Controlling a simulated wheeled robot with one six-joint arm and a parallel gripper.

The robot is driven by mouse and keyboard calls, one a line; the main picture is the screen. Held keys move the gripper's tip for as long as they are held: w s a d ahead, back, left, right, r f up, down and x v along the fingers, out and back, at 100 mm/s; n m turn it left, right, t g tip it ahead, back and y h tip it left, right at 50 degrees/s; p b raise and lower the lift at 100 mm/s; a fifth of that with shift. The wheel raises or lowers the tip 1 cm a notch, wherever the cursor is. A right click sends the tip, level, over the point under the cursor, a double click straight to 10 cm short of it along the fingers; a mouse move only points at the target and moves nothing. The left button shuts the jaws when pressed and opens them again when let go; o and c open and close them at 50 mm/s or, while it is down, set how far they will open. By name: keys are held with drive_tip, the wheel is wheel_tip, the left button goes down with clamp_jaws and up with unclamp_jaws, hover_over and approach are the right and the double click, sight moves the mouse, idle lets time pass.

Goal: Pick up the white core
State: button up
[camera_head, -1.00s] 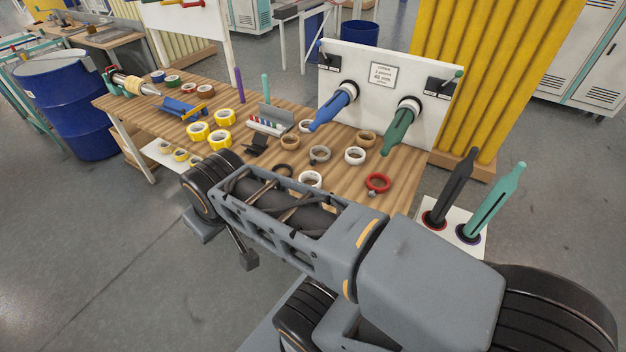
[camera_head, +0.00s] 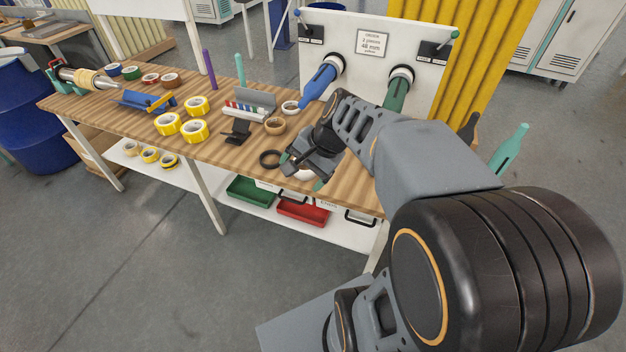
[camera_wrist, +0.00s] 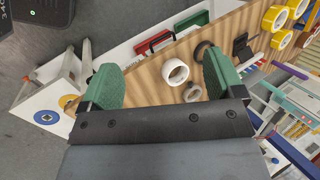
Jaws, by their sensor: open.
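The white core (camera_wrist: 175,71) is a short, thick ring on the wooden table. In the wrist view it lies between and beyond my fingertips, nearer the right one. In the head view the white core (camera_head: 303,176) is mostly hidden under my gripper (camera_head: 301,170). My gripper (camera_wrist: 160,76) has green finger pads spread wide apart with nothing between them. It is over the table's front part. I cannot tell the exact height above the core.
Another white ring (camera_head: 291,107) lies farther back. A white panel with a blue spindle (camera_head: 320,84) and a green spindle (camera_head: 397,93) stands behind. Yellow rolls (camera_head: 194,131) are at left.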

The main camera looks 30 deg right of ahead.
drive_tip(key=shift+o, duration=1)
drive_tip(key=w+d+f+m+t+y+b, duration=0.1)
drive_tip(key=w+d+f+m+y+b, duration=0.2)
drive_tip(key=f, duration=0.6)
drive_tip(key=w+d+m+b, duration=0.2)
drive_tip(key=w+m, duration=0.1)
drive_tip(key=m, duration=0.1)
drive_tip(key=shift+d+t, duration=0.3)
drive_tip(key=shift+d, duration=0.05)
drive_tip(key=w+d+f+m+t+b, duration=0.1)
drive_tip(key=w+d+f+m+b, duration=0.1)
drive_tip(key=d+f+m, duration=0.1)
drive_tip(key=w+d+f+m+t+b, duration=0.2)
drive_tip(key=d+m, duration=0.1)
drive_tip(key=d, duration=0.2)
drive_tip(key=w+d+f+m+t+y+b, duration=0.1)
drive_tip(key=w+d+f+m+t+b, duration=0.1)
drive_tip(key=d+f+m, duration=0.1)
drive_tip(key=shift+w+d+f+m, duration=0.1)
drive_tip(key=shift+d+f+m, duration=0.2)
drive_tip(key=shift+d+m, duration=0.25)
drive_tip(key=shift+m+t, duration=0.25)
drive_tip(key=shift+t, duration=0.05)
drive_tip(key=x, duration=0.3)
drive_tip(key=b+x, duration=0.1)
drive_tip(key=x, duration=0.2)
drive_tip(key=shift+w+d+f, duration=0.15)
drive_tip(key=shift+w, duration=0.2)
drive_tip(key=shift+x, duration=3.4)
drive_tip(key=c, duration=0.6)
